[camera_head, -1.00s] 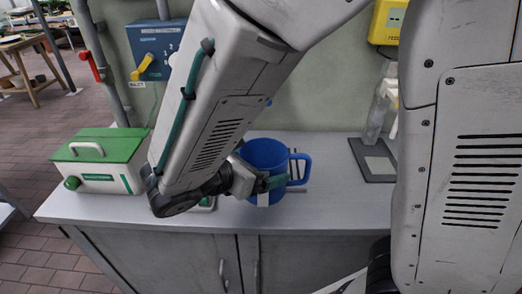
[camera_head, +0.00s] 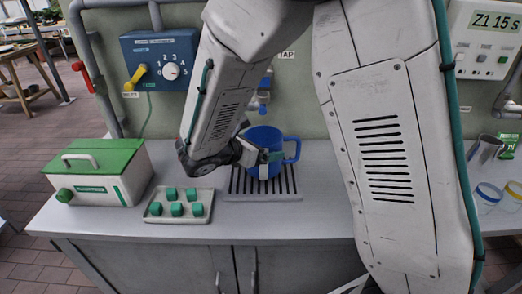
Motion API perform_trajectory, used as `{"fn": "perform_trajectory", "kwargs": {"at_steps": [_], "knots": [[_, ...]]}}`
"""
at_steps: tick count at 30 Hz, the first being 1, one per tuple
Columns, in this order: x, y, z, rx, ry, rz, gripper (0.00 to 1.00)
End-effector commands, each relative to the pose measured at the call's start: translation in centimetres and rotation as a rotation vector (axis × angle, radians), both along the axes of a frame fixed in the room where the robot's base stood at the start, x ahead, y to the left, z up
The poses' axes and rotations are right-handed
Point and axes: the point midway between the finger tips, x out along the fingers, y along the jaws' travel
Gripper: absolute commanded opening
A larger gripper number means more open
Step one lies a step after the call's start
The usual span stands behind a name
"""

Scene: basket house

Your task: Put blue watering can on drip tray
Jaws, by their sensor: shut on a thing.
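The blue watering can (camera_head: 261,139) looks like a wide mug with a handle on its right side. It is upright over the drip tray (camera_head: 290,196), a dark slatted tray on the counter below the tap. My gripper (camera_head: 263,163) is shut on the can from its left and front side. The can's base is partly hidden by my gripper, and I cannot tell whether it touches the slats. The tap (camera_head: 264,92) is above and just behind the can.
A light tray (camera_head: 152,217) with several green pieces lies left of the drip tray. A green-lidded box (camera_head: 98,170) stands at the far left. A blue control panel (camera_head: 160,60) is on the wall.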

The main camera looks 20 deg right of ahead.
Motion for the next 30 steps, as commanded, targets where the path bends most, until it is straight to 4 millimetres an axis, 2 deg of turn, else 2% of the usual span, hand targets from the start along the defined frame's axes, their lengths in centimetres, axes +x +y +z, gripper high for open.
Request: {"fn": "perform_trajectory", "kwargs": {"at_steps": [3, 12, 13, 14, 23, 26, 30], "knots": [[0.0, 0.0, -1.3, -0.001, 0.000, -0.001, 0.64], [0.0, 0.0, -1.5, -0.001, -0.001, 0.000, 0.64], [0.0, 0.0, -1.5, 0.000, -0.001, 0.000, 0.96], [0.0, 0.0, -1.5, 0.000, -0.001, 0.000, 1.00], [-0.1, 0.2, -1.2, 0.001, -0.002, 0.000, 1.00], [-0.4, 1.3, -0.7, 0.002, -0.004, 0.003, 1.00], [-1.4, 3.8, 0.4, 0.002, -0.004, 0.006, 1.00]]}}
